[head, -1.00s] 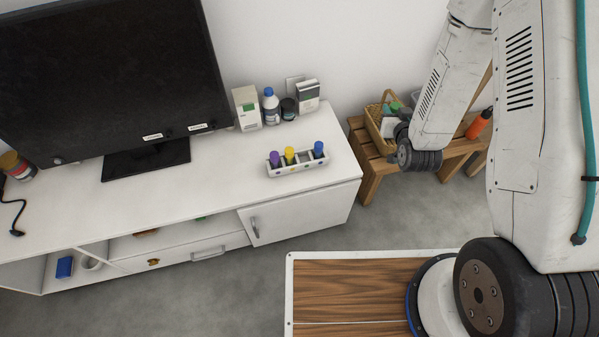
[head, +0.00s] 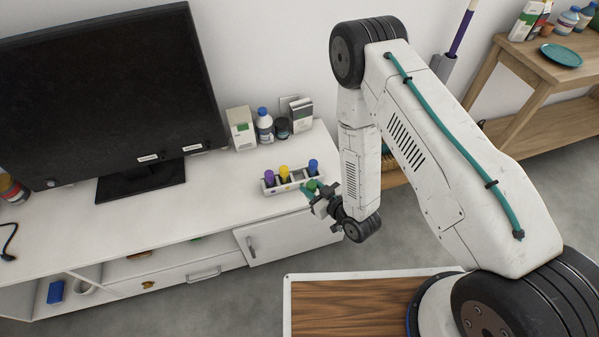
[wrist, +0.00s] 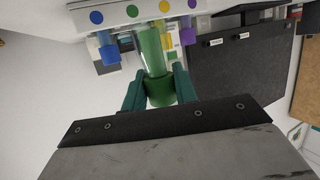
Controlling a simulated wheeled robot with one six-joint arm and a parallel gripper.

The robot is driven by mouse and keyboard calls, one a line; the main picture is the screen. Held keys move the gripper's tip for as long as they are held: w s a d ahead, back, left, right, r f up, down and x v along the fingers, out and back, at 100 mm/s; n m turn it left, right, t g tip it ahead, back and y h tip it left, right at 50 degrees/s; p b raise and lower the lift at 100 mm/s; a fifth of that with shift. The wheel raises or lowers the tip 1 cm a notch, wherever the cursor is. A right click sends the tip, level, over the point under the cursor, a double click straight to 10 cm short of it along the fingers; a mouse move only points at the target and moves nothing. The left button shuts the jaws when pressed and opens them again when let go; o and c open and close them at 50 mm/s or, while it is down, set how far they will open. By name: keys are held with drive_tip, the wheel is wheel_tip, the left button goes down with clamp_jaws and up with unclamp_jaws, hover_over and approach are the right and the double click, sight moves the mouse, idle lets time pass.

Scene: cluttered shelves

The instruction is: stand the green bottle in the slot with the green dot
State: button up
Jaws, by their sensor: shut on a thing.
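The white rack (head: 270,187) stands near the front right of the white cabinet top. It holds a purple bottle (head: 269,177), a yellow bottle (head: 284,172) and a blue bottle (head: 313,166). The upside-down wrist view shows the rack's front (wrist: 108,14) with blue, green, yellow and purple dots; the green dot (wrist: 132,11) is between blue and yellow. My gripper (wrist: 160,88) is shut on the green bottle (wrist: 151,47) by its cap end. The bottle's far end is close to the rack by the green dot; I cannot tell whether it is inside the slot.
A white box (head: 240,129), a blue-capped bottle (head: 264,126), a dark jar (head: 282,128) and another carton (head: 301,115) stand behind the rack. A large monitor (head: 110,85) is at left. Bare cabinet top (head: 215,205) lies left of the rack.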

drive_tip(key=w+a, duration=0.1)
drive_tip(key=w, duration=0.2)
drive_tip(key=w+a, duration=0.1)
drive_tip(key=w, duration=0.3)
drive_tip(key=w+a+f, duration=0.1)
drive_tip(key=w, duration=0.3)
drive_tip(key=shift+a, duration=0.4)
drive_tip(key=shift+f, duration=1.75)
drive_tip(key=shift+s+f, duration=0.1)
drive_tip(key=shift+f, duration=0.1)
drive_tip(key=o, duration=0.7)
drive_tip(key=shift+r, duration=0.25)
drive_tip(key=v, duration=1.2)
